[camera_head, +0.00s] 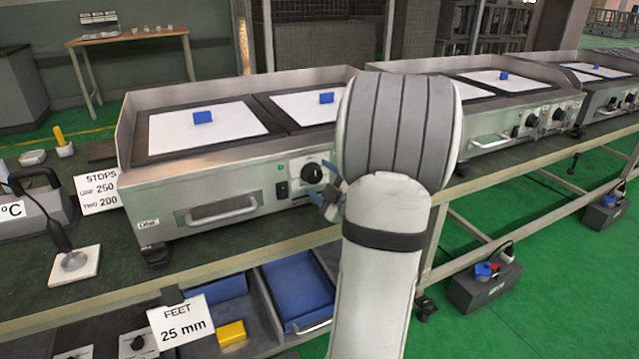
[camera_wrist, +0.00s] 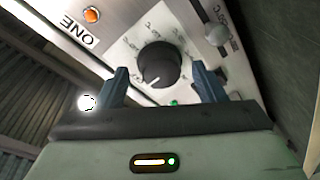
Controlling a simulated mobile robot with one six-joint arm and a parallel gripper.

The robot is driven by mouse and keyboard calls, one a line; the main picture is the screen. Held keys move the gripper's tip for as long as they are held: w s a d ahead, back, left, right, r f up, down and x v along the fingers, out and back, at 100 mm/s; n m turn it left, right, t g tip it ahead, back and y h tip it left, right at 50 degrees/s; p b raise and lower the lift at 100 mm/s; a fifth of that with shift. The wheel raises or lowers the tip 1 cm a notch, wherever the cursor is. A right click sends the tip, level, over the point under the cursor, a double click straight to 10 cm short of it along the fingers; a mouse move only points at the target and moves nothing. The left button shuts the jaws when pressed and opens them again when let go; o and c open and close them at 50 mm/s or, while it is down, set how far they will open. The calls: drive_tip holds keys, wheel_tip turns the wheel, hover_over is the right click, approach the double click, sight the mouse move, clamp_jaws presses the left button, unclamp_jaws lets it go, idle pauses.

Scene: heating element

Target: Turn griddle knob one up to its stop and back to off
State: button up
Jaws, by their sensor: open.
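Griddle knob one (camera_wrist: 159,64) is a round black knob on the steel front panel, beside a white label (camera_wrist: 77,31) reading "ONE". Its white pointer line faces the lower edge in the wrist view. My gripper (camera_wrist: 163,84) is open, with one blue-grey finger on each side of the knob's lower part in that view. I cannot tell whether the fingers touch it. In the head view, my gripper (camera_head: 324,184) is at the front of the nearest griddle (camera_head: 165,208), close to a black knob (camera_head: 312,172). My arm hides the panel's right end.
An orange lamp (camera_wrist: 91,14) and a pale round fitting (camera_wrist: 216,34) flank the knob. A front handle (camera_head: 222,212) juts out left of the panel. More griddles stand to the right along the bench.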

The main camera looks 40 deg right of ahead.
drive_tip(key=shift+w, duration=0.65)
drive_tip(key=c, duration=1)
drive_tip(key=shift+o, duration=0.2)
